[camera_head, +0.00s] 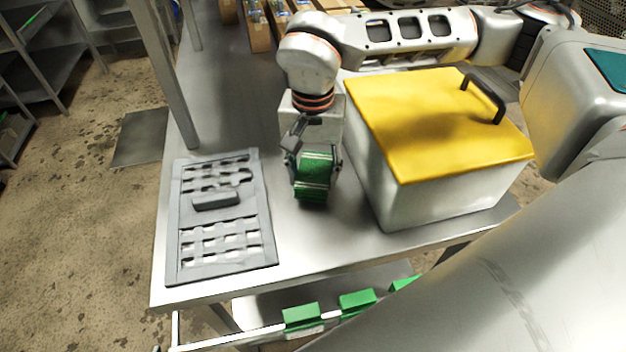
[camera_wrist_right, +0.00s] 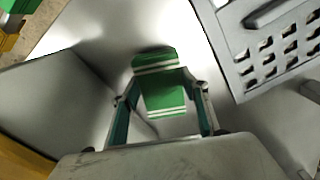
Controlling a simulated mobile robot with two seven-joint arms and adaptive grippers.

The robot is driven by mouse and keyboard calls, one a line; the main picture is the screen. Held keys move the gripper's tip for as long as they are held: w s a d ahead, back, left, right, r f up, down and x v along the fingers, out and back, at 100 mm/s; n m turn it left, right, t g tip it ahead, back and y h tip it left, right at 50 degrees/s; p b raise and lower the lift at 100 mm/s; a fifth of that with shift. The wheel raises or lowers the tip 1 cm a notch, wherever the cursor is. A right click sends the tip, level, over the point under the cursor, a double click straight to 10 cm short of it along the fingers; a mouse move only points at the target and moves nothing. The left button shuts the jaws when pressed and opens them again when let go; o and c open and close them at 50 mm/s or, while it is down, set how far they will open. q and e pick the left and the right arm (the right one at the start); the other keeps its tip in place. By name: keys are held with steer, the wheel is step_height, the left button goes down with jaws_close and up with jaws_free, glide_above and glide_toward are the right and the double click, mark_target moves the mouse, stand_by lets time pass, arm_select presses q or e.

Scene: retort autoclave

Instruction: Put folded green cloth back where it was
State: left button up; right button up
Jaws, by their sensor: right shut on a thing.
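The folded green cloth (camera_head: 316,172) is between the fingers of my right gripper (camera_head: 312,172), over the steel table between a grey slotted tray and a white box. In the right wrist view the cloth (camera_wrist_right: 160,85) shows green with pale stripes, and the fingers of my right gripper (camera_wrist_right: 160,115) stand on either side of it. The right gripper is shut on the cloth. I cannot tell whether the cloth touches the table. My left gripper is not in view.
The grey slotted tray (camera_head: 222,262) lies on the steel table (camera_head: 300,240) to the left. The white box with a yellow lid (camera_head: 440,125) and dark handle stands close on the right. Green items (camera_head: 302,316) sit on a lower shelf. Cardboard boxes (camera_head: 258,28) stand at the back.

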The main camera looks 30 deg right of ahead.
mark_target(313, 176)
steer(key=shift+f, duration=1.25)
steer(key=shift+f, duration=0.1)
steer(key=o, duration=1)
step_height(313, 176, up, 12)
steer(key=shift+r+p, duration=0.1)
steer(key=shift+p, duration=0.25)
